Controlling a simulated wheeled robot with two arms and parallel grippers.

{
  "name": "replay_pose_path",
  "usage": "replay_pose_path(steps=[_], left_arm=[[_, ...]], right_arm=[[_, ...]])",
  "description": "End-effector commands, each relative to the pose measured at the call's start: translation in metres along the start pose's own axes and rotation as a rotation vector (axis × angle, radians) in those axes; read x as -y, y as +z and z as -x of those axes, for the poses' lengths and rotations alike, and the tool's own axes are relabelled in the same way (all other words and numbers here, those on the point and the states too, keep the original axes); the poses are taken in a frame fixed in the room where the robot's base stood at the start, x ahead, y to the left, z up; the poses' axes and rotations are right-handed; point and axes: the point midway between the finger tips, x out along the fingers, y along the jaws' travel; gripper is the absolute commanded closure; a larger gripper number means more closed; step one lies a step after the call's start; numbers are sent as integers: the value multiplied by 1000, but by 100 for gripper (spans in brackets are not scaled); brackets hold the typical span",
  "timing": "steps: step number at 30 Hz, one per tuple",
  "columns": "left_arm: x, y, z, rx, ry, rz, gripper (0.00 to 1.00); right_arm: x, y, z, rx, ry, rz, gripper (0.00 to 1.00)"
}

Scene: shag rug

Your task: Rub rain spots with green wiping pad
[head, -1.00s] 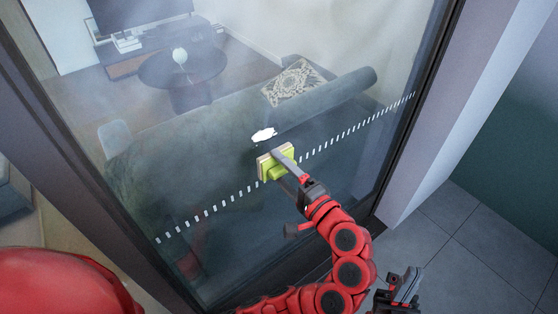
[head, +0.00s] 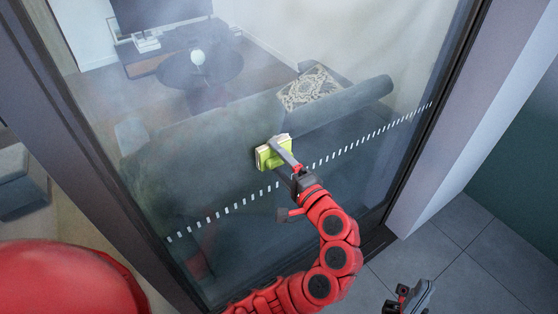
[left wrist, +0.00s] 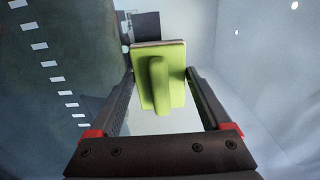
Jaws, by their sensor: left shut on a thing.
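The green wiping pad (head: 268,157) is pressed to or very near the glass pane (head: 330,190), just above its dashed white line. My left gripper (head: 287,157) is shut on the pad's handle. In the left wrist view the pad (left wrist: 172,88) sits between the two fingers (left wrist: 160,95), its raised green handle towards me. No white rain spot shows on the glass now; any spot behind the pad is hidden. My right gripper (head: 408,297) is at the bottom edge, away from the glass and partly cut off; its jaw opening is unclear.
A dark frame (head: 425,125) borders the glass. Through the glass I see a grey sofa (head: 200,160) with a patterned cushion (head: 312,88) and a round dark table (head: 205,70). Grey floor tiles (head: 430,250) lie open at the right.

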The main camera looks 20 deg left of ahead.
Motion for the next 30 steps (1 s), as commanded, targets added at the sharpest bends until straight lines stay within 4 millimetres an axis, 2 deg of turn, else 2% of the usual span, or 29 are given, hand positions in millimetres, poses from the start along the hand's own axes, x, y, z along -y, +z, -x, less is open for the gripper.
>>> replay_pose_path(steps=[30], left_arm=[[0,0,-16,2,0,0,63]], right_arm=[[0,0,0,0,0,0,100]])
